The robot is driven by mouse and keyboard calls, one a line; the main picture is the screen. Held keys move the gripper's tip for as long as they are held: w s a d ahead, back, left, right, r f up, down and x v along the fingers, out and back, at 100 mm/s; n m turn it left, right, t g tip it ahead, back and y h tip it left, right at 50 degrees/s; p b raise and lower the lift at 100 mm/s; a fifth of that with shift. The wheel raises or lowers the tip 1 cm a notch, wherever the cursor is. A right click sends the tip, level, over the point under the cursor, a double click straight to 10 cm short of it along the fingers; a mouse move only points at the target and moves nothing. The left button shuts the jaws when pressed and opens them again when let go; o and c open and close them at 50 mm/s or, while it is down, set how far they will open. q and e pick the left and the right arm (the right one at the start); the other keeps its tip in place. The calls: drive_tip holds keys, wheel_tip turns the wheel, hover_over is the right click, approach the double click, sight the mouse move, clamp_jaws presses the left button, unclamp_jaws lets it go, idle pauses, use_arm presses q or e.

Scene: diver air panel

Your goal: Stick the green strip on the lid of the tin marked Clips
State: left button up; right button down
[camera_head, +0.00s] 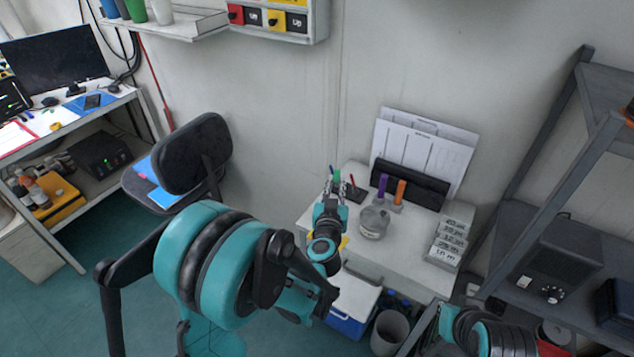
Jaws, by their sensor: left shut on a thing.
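My left gripper (334,183) is at the left back part of the small white table (408,264). It is shut on a small green piece (337,176), which seems to be the green strip; the fingers partly hide it. A round, pale grey tin (374,222) stands on the table to the right of the gripper, apart from it. I cannot read any marking on it. A purple strip (382,183) and an orange strip (400,189) stand upright behind the tin. Part of my right arm shows at the bottom right; its gripper is not visible.
A dark tray (352,193) with a red pen-like thing is beside the left gripper. A stack of labelled grey boxes (450,240) fills the table's right side. Papers in a black rack (410,184) stand at the back. A grey shelf unit (590,190) stands at right.

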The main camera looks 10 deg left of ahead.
use_arm(q)
drive_tip(key=n+g+y+p, duration=0.1)
drive_tip(key=g+y, duration=0.1)
hover_over(372, 227)
drive_tip(key=shift+w+a+f, duration=0.1)
drive_tip(key=shift+w+f, duration=0.05)
drive_tip(key=shift+f, duration=0.3)
drive_tip(key=shift+f+b, duration=1.8)
drive_tip(key=shift+f, duration=0.8)
drive_tip(key=shift+f+b, duration=0.7)
drive_tip(key=shift+b, duration=0.05)
drive_tip(key=o, duration=0.7)
drive_tip(key=v, duration=1.2)
drive_tip(key=shift+f, duration=0.1)
